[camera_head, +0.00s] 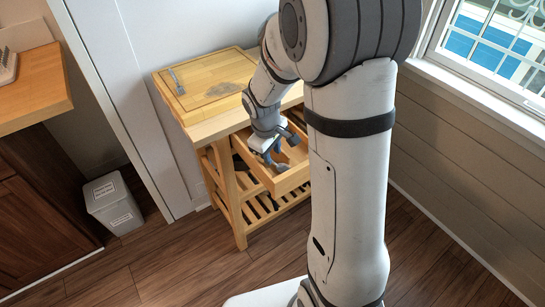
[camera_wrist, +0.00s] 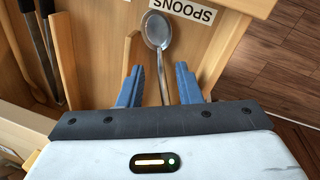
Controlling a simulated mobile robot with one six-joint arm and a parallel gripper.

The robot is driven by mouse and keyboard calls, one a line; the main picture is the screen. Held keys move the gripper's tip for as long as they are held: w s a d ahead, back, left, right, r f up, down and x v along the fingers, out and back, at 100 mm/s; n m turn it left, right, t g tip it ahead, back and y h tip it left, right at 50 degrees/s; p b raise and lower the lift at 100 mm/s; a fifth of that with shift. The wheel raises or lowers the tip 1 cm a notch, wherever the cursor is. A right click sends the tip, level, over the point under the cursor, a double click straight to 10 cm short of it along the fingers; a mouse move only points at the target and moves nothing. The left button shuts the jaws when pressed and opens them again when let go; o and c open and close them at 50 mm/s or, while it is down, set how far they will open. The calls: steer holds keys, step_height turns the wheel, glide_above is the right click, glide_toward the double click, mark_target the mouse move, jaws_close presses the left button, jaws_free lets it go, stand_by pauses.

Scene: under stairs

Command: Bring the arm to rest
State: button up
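My gripper (camera_head: 272,156) is at the end of my arm, reaching down into the open wooden drawer (camera_head: 290,181) of the small cart. In the wrist view my gripper (camera_wrist: 158,67) has its two blue fingers apart. A metal spoon (camera_wrist: 157,31) lies in the drawer compartment by the label "SPOONS" (camera_wrist: 182,9). Its handle runs between the fingers with gaps on both sides, so nothing is gripped. The lower end of the handle is hidden by my gripper's body.
The cart's wooden top (camera_head: 218,82) carries a fork (camera_head: 176,82). Dark utensils (camera_wrist: 38,45) lie in a compartment at the left of the wrist view. A grey bin (camera_head: 113,204) stands by a cabinet at the left. Wood floor (camera_head: 190,265) is clear in front.

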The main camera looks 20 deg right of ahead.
steer(key=shift+s+a+r, duration=0.1)
steer(key=shift+a+r, duration=0.05)
steer(key=shift+r, duration=0.95)
steer(key=shift+s+a+r, duration=0.1)
steer(key=shift+a+r, duration=0.05)
steer(key=shift+r, duration=0.9)
steer(key=s+r+m+y+p, duration=0.1)
steer(key=s+r+m, duration=0.2)
steer(key=s, duration=0.6)
steer(key=s+r+m+t+p, duration=0.1)
steer(key=s+r+m, duration=0.3)
steer(key=s+r, duration=0.4)
steer(key=shift+s+a+r+y, duration=0.3)
steer(key=shift+s+a+y, duration=0.1)
steer(key=shift+s, duration=0.1)
